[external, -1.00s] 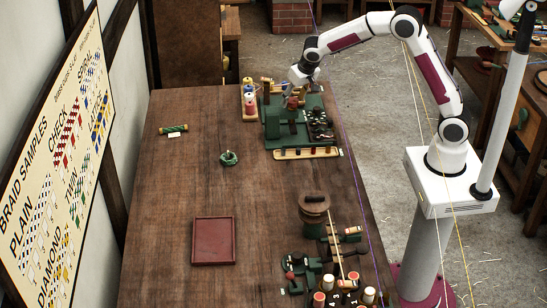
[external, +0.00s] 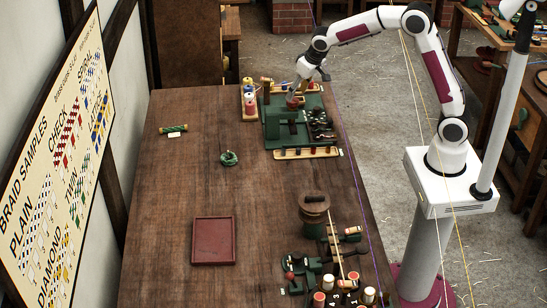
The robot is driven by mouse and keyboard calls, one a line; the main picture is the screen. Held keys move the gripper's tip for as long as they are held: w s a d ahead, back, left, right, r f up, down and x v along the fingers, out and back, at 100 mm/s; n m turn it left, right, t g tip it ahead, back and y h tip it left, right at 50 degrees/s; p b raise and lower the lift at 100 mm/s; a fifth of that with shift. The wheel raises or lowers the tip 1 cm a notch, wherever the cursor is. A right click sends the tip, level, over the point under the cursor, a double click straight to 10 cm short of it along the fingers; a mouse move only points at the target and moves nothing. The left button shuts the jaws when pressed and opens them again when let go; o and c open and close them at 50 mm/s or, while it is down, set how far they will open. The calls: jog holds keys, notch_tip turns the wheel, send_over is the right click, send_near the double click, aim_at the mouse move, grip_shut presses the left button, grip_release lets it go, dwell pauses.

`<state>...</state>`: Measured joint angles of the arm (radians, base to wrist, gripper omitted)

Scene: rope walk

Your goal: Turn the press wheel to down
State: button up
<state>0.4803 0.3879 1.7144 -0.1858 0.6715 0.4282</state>
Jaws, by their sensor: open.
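A green machine (external: 276,124) stands at the far right of the brown table. A small red round part (external: 294,101) shows on its top, partly hidden by my gripper; I cannot tell for sure whether it is the press wheel or how it is turned.
Bobbins on a wooden rack (external: 249,104) stand left of the machine. A green rope coil (external: 228,158), a green-wrapped spool (external: 173,129) and a red tray (external: 214,241) lie on the table. Another mechanism with a wooden reel (external: 314,206) stands at the near right.

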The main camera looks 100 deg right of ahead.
jog(key=s+a+r+n+y, duration=0.1)
jog(key=s+a+r+n, duration=0.1)
jog(key=s+a, duration=0.7)
jog(key=s+a+r+n+y, duration=0.1)
jog(key=s+a+r+n, duration=0.2)
jog(key=s+a, duration=0.7)
jog(key=shift+s+a+r+n+g, duration=0.2)
jog(key=shift+a+r+n+g, duration=0.15)
jog(key=shift+a, duration=0.4)
dwell(0.4)
dwell(0.4)
